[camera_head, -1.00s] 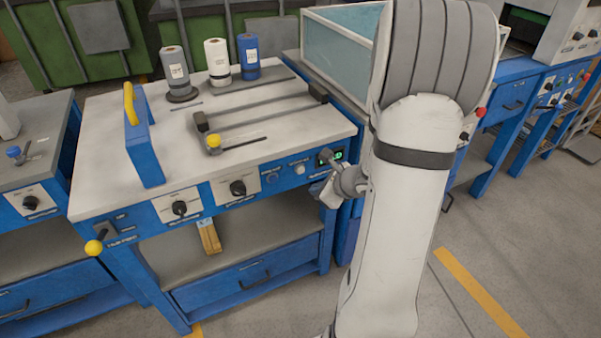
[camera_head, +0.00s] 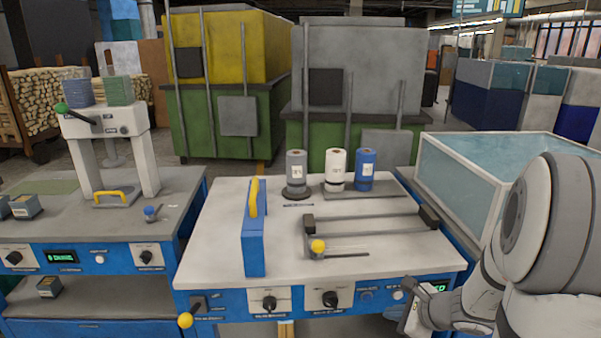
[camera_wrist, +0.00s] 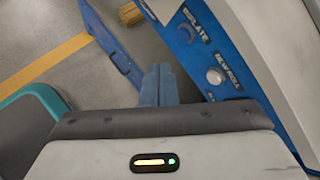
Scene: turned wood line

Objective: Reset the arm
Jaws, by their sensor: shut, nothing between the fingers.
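My gripper (camera_head: 412,318) is at the lower right of the head view, in front of the workbench's right front corner and close to its control panel. In the wrist view, its two blue-grey fingers (camera_wrist: 158,85) lie together, shut with nothing between them. My arm (camera_head: 530,250) is folded at the right edge of the head view. The fingers point down past the blue panel, with a round white button (camera_wrist: 215,76) to their right.
The workbench (camera_head: 225,225) carries a blue block with a yellow handle (camera_head: 254,235), a clamp bar with a yellow knob (camera_head: 318,246) and grey, white and blue rolls (camera_head: 366,170). A glass-sided tank (camera_head: 460,185) stands right. A second bench (camera_head: 60,215) stands left.

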